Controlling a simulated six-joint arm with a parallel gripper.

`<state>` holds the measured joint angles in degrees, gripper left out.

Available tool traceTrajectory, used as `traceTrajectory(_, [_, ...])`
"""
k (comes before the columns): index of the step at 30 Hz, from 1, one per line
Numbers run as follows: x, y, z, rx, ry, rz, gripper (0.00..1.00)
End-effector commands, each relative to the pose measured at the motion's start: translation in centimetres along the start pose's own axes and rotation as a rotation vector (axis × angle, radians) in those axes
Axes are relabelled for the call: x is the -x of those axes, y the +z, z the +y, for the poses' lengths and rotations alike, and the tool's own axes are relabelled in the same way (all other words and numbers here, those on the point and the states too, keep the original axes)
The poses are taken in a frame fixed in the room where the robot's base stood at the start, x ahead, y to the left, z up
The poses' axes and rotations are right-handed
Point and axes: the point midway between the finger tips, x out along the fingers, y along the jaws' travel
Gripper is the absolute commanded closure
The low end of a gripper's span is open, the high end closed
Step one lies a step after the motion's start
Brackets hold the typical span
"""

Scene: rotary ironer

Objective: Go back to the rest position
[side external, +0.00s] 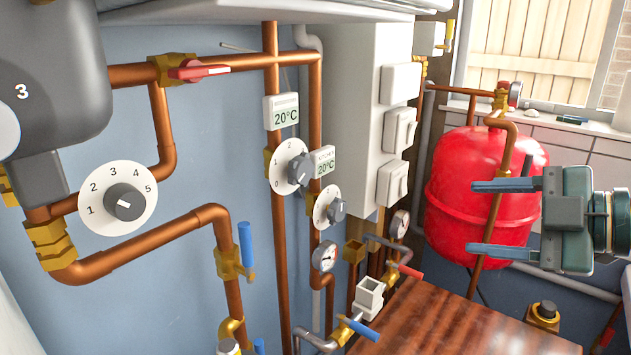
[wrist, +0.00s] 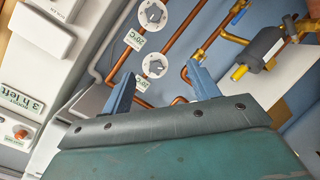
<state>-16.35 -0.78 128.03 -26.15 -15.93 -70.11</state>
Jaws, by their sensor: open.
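My gripper (side external: 473,218) is at the right of the side external view, pointing left, with its two blue-grey fingers spread wide apart. Nothing is between the fingers. It appears in front of the red tank (side external: 460,165) in the picture; the depth gap between them is hard to judge. In the wrist view my gripper (wrist: 161,69) also shows both fingers apart and empty, with dials and copper pipes beyond them. No contact with any fitting is visible.
Copper pipes (side external: 271,215) with a red-handled valve (side external: 200,71) and a blue-handled valve (side external: 246,245) run along the blue wall. A large dial (side external: 118,198) is at the left. White boxes (side external: 398,130) hang mid-wall. A brown wooden surface (side external: 465,325) lies below my gripper.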

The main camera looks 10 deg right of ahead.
Motion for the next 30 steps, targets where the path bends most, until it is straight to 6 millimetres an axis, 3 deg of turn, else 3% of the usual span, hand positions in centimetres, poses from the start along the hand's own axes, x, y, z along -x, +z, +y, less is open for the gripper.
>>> traceTrajectory(8, [7.7, 4.2, -1.1, -0.31, -0.062, -0.266, 0.4])
traceTrajectory(18, [18.2, 8.6, -4.8, -0.776, -0.007, -0.625, 0.4])
traceTrajectory(24, [24.4, 10.1, -8.0, -1.073, 0.09, -0.824, 0.4])
traceTrajectory(30, [28.3, 10.6, -10.7, -1.285, 0.178, -0.951, 0.4])
